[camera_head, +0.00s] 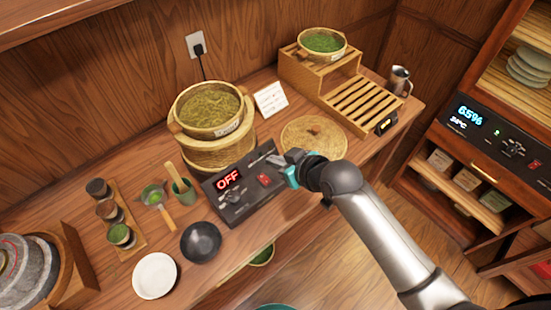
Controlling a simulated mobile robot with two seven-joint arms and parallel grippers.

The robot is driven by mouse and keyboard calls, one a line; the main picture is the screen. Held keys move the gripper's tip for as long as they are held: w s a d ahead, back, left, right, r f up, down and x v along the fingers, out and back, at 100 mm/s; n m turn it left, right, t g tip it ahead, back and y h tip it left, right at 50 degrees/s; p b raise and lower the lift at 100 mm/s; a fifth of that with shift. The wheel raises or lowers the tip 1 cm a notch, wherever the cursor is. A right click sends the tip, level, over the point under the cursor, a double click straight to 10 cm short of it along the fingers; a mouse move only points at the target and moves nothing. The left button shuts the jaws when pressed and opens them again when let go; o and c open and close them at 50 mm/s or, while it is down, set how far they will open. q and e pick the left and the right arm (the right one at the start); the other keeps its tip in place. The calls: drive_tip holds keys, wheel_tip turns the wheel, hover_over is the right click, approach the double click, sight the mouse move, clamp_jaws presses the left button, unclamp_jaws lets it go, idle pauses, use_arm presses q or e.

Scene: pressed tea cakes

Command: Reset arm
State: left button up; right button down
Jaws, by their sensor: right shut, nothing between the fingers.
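My right arm reaches in from the lower right in the head view. Its gripper (277,160) is shut and empty, with its tips beside the right end of a dark control box (240,190). The box shows a red "OFF" display and a red switch (264,180). I cannot tell whether the fingertips touch the box. My left gripper is not in view.
A bamboo steamer (213,155) stands behind the box. A round woven lid (314,138) lies near my gripper. A slatted wooden rack (364,102) is at the back right. A black bowl (200,242) and white bowl (155,276) sit near the front edge.

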idle(0.4)
drive_tip(key=s+d+m+g+h, duration=0.25)
drive_tip(key=s+d, duration=0.35)
drive_tip(key=s, duration=0.4)
drive_tip(key=s+d+m+g+h, duration=0.2)
drive_tip(key=s+d+m+h, duration=0.15)
drive_tip(key=s+d, duration=0.55)
drive_tip(key=s+a+f+g+b, duration=0.1)
drive_tip(key=f+b, duration=0.2)
drive_tip(key=f, duration=0.7)
drive_tip(key=s+f+n+b, duration=0.1)
drive_tip(key=f+b, duration=0.2)
drive_tip(key=f, duration=0.8)
drive_tip(key=s+a+f+g+b, duration=0.15)
drive_tip(key=f+b, duration=0.25)
drive_tip(key=f, duration=0.6)
use_arm(q)
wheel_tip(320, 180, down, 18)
drive_tip(key=b, duration=0.8)
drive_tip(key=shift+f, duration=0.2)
use_arm(e)
drive_tip(key=s+d+f, duration=0.1)
drive_tip(key=s+f, duration=0.6)
drive_tip(key=f, duration=0.4)
drive_tip(key=s+d+f, duration=0.2)
drive_tip(key=s+f, duration=0.6)
drive_tip(key=f, duration=0.4)
drive_tip(key=shift+s, duration=0.3)
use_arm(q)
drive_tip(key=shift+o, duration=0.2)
